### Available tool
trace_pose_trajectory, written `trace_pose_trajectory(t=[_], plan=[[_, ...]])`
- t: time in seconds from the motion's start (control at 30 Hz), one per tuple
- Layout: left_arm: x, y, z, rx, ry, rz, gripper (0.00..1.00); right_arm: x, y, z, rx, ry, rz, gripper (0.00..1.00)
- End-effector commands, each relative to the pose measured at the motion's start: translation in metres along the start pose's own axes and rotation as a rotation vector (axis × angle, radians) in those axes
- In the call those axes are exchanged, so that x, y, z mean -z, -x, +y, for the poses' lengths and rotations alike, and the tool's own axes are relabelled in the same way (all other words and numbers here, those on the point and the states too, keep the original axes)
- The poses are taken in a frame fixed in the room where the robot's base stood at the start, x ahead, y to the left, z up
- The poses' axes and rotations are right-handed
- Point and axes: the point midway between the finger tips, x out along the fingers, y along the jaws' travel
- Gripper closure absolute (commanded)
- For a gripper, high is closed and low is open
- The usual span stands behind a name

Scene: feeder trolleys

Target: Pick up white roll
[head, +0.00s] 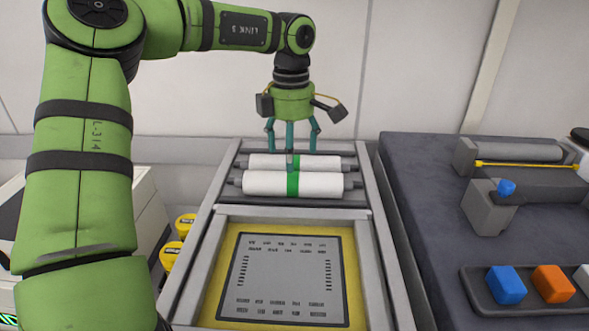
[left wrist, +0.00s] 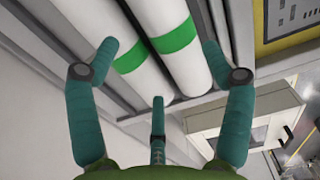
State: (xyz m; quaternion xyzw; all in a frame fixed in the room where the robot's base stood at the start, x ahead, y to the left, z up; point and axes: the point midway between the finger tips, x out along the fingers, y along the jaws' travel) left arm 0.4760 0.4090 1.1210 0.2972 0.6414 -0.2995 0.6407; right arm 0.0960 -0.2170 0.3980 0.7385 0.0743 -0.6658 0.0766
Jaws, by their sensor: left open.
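Two white rolls with green middle bands lie parallel across the feeder trolley (head: 366,235): a front roll (head: 325,185) and a back roll (head: 265,161). Both are bare in the left wrist view, the front roll (left wrist: 190,62) and the back roll (left wrist: 135,82). My left gripper (head: 292,145) points down over the rolls, its three teal fingers spread and empty. One finger covers part of the green bands in the head view. In the left wrist view the gripper (left wrist: 160,65) has fingers on both sides of the rolls; contact cannot be told. My right gripper is not in view.
A yellow-edged panel (head: 285,280) lies in front of the rolls, inside the trolley's rails. To the right, a dark table (head: 420,190) holds a grey roller unit (head: 515,152), a block with a blue knob (head: 490,207) and a tray of coloured cubes (head: 480,296). Yellow cans (head: 171,255) stand left.

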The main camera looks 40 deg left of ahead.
Motion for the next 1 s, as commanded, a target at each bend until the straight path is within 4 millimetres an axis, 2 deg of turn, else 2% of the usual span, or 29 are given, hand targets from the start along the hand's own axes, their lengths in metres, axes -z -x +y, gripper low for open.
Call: trace_pose_trajectory(t=[0.27,0.5,0.77,0.8,0.9,1.0], plan=[[-0.002,-0.030,-0.001,0.006,-0.001,0.003,0.19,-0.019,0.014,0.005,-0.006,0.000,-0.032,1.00],[-0.004,-0.063,-0.001,0.004,0.001,0.002,0.19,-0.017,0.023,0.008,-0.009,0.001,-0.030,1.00],[-0.004,-0.067,0.000,0.001,0.001,-0.001,0.19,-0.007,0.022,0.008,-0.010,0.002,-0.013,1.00],[-0.004,-0.067,0.000,0.000,0.001,-0.001,0.27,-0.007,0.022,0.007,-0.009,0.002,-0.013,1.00],[-0.004,-0.067,0.000,0.001,0.001,-0.001,0.65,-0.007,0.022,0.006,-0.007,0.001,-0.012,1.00],[-0.004,-0.067,0.000,0.000,0.000,-0.001,0.65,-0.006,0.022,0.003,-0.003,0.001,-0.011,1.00]])
